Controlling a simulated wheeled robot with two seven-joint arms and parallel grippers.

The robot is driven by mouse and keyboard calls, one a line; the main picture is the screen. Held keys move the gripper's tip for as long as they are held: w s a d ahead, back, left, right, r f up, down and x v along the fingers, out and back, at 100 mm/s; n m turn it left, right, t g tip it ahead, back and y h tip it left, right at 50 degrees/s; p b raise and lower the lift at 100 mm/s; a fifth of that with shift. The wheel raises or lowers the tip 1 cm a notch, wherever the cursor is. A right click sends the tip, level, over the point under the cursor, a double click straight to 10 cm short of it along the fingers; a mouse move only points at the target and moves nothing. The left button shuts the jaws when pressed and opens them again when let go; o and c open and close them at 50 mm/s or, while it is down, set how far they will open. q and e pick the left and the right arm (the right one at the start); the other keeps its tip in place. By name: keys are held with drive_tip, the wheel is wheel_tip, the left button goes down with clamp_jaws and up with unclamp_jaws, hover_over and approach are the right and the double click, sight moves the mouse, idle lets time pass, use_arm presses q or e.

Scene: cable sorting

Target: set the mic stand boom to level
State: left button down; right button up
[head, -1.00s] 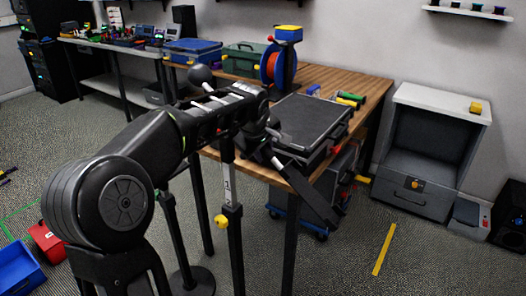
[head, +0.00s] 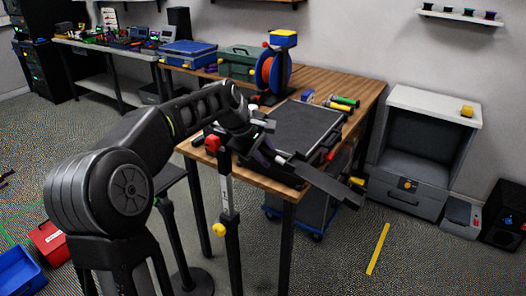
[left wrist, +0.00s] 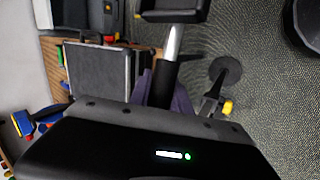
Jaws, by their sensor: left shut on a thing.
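The mic stand has an upright pole with a pale scale (head: 226,190) and a yellow knob (head: 219,229). A red knob (head: 212,143) shows near its top. The boom (head: 281,159) reaches right past the desk corner, sloping slightly down in the picture to a dark flat block; whether it is truly level I cannot tell. In the left wrist view its silver rod (left wrist: 174,42) and dark sleeve show. My left gripper (head: 262,150) is shut on the boom, its purple-grey fingers beside the sleeve; the arm partly hides the joint. My right gripper is not seen.
The wooden desk (head: 333,82) stands behind the boom, with a black case (head: 303,128), a cable reel (head: 268,72) and coloured tools on it. A grey cabinet (head: 425,150) stands to the right. Blue (head: 18,272) and red (head: 48,240) bins lie on the floor at left.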

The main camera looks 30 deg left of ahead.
use_arm(q)
drive_tip(key=shift+d+r+n+h+p, duration=0.2)
drive_tip(key=shift+r+h+p, duration=0.35)
drive_tip(key=shift+r, duration=0.15)
drive_tip(key=shift+d+r+n+h+p, duration=0.2)
drive_tip(key=shift+r+h+p, duration=0.35)
drive_tip(key=shift+r, duration=0.1)
drive_tip(key=c, duration=1.2)
unclamp_jaws()
drive_tip(key=v, duration=0.7)
drive_tip(key=shift+s+a+r+b, duration=0.15)
drive_tip(key=shift+s+r+b, duration=0.1)
drive_tip(key=shift+s+b, duration=0.1)
